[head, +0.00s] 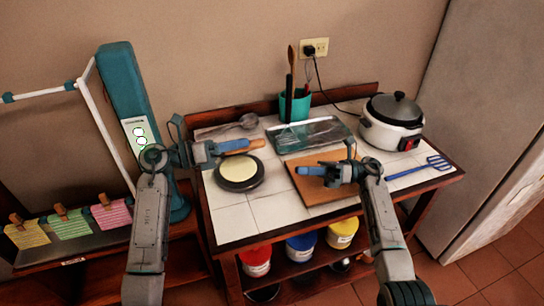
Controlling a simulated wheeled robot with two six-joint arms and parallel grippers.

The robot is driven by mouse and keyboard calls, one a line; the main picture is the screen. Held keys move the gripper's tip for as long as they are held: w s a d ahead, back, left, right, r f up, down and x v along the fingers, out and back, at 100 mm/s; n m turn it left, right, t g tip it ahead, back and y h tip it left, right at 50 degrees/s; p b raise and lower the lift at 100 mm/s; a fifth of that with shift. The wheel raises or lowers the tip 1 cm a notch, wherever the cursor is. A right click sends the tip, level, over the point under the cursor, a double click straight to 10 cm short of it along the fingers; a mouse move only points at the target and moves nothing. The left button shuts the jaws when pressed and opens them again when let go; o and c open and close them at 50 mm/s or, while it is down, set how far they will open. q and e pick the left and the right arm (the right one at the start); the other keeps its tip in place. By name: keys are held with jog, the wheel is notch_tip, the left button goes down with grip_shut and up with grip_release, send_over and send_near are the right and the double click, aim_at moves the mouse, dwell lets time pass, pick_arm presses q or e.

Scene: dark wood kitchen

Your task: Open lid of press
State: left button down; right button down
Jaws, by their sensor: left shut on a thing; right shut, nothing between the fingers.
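A round dark plate (240,187), which looks like the press, lies on the white tiled tabletop at left of centre. A pale yellow disc (239,169) shows inside its dark rim; I cannot make out a separate lid. My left gripper (248,145) is just behind the plate, its blue fingers pointing right and shut on a short wooden handle (258,143). I cannot tell whether the handle is joined to the press. My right gripper (302,170) is shut and empty, over the brown wooden board (318,193) right of the plate.
A metal tray (305,134), a teal utensil cup (294,105) and a ladle (246,121) are at the back. A white cooker (392,130) and blue spatula (415,172) are at the right. A tall teal device (122,90) stands left. Bare tiles lie before the plate.

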jog(key=a+r, duration=0.5)
jog(key=a, duration=0.5)
jog(key=shift+w+a, duration=0.2)
jog(key=shift+a, duration=0.05)
